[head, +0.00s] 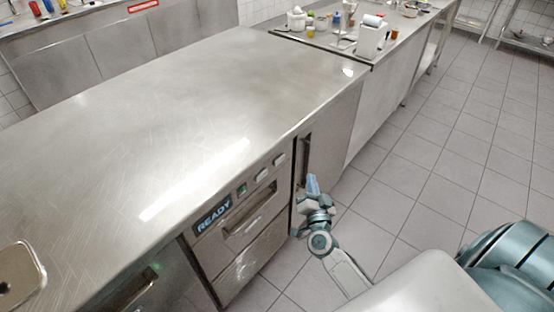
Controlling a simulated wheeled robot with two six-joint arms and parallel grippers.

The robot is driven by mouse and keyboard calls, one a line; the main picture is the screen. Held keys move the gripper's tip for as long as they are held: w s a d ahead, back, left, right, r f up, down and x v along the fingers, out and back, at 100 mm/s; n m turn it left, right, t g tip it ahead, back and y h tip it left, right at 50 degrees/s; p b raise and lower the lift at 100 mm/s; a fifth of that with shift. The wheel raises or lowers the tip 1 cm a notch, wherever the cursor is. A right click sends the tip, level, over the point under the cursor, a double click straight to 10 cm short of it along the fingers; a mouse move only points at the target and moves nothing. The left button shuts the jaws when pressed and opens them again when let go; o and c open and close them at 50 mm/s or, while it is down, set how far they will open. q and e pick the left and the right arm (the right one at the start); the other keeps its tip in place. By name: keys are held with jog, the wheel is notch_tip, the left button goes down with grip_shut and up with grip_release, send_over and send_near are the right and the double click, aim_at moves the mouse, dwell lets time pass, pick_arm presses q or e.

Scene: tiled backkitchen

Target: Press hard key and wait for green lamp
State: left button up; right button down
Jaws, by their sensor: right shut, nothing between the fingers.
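A control panel is set into the front of the steel counter, below its edge. It has a display (213,216) reading READY, a small green lamp (242,190) that looks lit, and two pale keys, one key (262,174) beside the lamp and another key (279,160) farther right. I cannot read any labels on the keys. My right gripper (313,186) is shut and empty, to the right of the panel and apart from the keys, in front of the cabinet door. My left gripper is not in view.
The steel countertop (150,130) is mostly bare. Drawers sit below the panel, and a vertical door handle (305,160) is close to my right gripper. Small items stand on the far counter. The tiled floor (420,165) at right is clear.

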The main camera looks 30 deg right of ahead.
jog(key=b, duration=0.2)
send_near(285, 156)
jog(key=d+x, duration=0.1)
jog(key=x, duration=0.3)
jog(key=shift+w+a+r, duration=0.1)
jog(key=shift+a+r, duration=0.1)
dwell(0.5)
dwell(1.3)
jog(key=shift+w+r, duration=0.1)
jog(key=shift+w, duration=0.05)
jog(key=shift+w+a+p, duration=0.15)
jog(key=shift+w+p, duration=0.1)
jog(key=shift+p, duration=0.05)
